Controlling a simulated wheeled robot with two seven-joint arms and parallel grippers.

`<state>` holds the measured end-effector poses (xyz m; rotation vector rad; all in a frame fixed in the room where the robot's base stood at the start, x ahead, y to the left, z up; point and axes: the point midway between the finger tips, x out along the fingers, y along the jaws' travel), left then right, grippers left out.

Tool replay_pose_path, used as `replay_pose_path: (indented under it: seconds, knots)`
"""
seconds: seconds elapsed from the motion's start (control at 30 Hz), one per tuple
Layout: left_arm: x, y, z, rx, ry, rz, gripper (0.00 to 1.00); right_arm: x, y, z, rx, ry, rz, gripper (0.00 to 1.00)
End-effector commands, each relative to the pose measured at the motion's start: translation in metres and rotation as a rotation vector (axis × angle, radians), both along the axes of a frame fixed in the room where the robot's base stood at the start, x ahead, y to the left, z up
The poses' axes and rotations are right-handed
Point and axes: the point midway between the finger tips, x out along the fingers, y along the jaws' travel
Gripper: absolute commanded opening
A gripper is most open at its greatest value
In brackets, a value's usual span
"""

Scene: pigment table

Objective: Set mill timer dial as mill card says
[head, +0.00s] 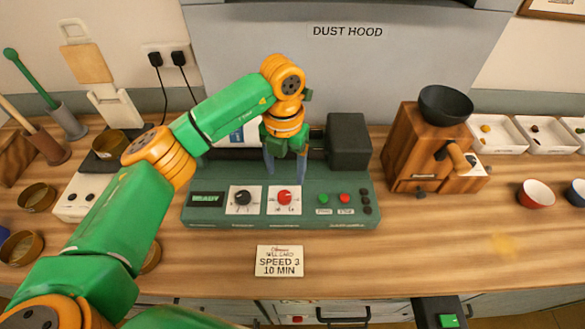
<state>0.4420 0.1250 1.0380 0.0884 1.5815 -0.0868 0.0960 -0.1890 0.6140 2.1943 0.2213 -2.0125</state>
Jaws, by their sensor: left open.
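The mill (205,218) is a green console with a black dial (243,197) and a red dial (285,197), each on a white scale plate. The scale marks are too small to read, and I cannot tell from the labels which dial is the timer. The mill card (279,262) lies on the table in front and reads "SPEED 3, 10 MIN". My left gripper (285,168) points down above the back of the console, just behind the red dial. Its fingers are apart with nothing seen between them.
The console also has a small display (207,199), a green button (323,198) and a red button (345,198). A black block (348,142) stands behind. A wooden grinder (415,150) with a black bowl (446,105) is at right. The table in front is clear around the card.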

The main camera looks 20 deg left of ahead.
Motion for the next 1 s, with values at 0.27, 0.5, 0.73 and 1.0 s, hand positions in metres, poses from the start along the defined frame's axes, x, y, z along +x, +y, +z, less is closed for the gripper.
replay_pose_path:
  seconds: [0.27, 0.5, 0.73, 1.0]
  knots:
    - [-0.002, 0.000, -0.046, 0.000, 0.005, -0.001, 0.70, -0.004, 0.001, 0.023, 0.000, 0.007, 0.000, 0.50]
    - [-0.001, 0.000, -0.070, -0.001, 0.000, -0.001, 0.70, -0.005, 0.001, 0.026, 0.001, 0.011, 0.000, 0.50]
    - [-0.001, 0.000, -0.070, -0.002, -0.001, -0.002, 0.52, -0.004, 0.001, 0.025, 0.001, 0.008, 0.000, 0.50]
    - [-0.001, 0.000, -0.069, -0.002, 0.000, -0.001, 0.00, -0.004, 0.001, 0.025, 0.001, 0.007, 0.000, 0.50]
